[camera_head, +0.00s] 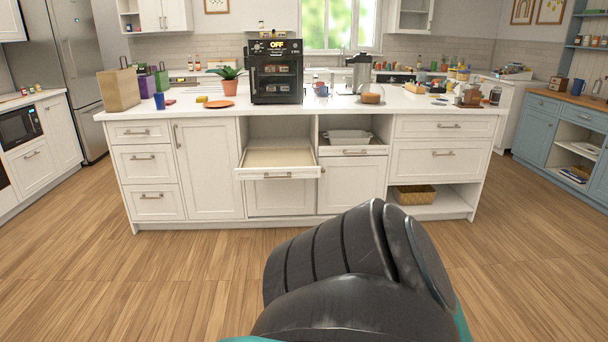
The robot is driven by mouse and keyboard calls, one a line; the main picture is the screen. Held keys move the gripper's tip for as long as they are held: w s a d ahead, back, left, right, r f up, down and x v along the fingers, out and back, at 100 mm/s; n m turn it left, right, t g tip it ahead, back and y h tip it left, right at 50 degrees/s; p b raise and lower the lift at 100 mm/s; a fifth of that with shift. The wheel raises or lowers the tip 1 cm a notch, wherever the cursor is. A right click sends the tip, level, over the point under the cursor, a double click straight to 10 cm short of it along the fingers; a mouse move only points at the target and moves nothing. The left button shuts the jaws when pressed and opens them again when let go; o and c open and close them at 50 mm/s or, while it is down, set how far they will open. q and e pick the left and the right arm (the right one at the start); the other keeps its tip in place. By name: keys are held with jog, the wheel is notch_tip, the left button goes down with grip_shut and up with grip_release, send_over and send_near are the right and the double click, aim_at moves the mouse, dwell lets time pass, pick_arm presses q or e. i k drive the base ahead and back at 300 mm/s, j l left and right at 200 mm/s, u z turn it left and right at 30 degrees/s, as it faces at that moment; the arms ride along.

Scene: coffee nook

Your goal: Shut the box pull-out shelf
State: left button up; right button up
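The white kitchen island (209,172) has two open bays side by side under its countertop. In the left bay, a white pull-out shelf (278,158) sticks well out toward me. It has a bar handle on its front, and its pale bottom is bare. In the right bay, another pull-out shelf (353,152) holds a light grey box or tray (349,136). Its front sits further back than the left one; I cannot tell whether it is fully in. Neither gripper is in view; a dark part of my arm fills the lower middle.
The wood floor (150,280) before the island is clear. A black oven-like machine (276,71), a potted plant (228,79) and a paper bag (119,89) stand on the countertop. A wicker basket (415,195) sits in the lower right bay. A blue cabinet (545,135) stands at right.

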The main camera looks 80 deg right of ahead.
aim_at(258, 162)
jog(key=z, duration=2.4)
jog(key=i+l, duration=0.15)
jog(key=i, duration=0.35)
jog(key=i+l+u, duration=0.15)
jog(key=i, duration=0.4)
jog(key=i+l, duration=0.15)
jog(key=i, duration=0.35)
jog(key=i+l+u, duration=0.1)
jog(key=i, duration=0.4)
jog(key=i+l+u, duration=0.1)
jog(key=i+l, duration=0.25)
jog(key=i, duration=0.15)
jog(key=i+l, duration=0.25)
jog(key=i, duration=0.25)
jog(key=i+l+u, duration=0.15)
jog(key=i, duration=0.35)
jog(key=l, duration=0.1)
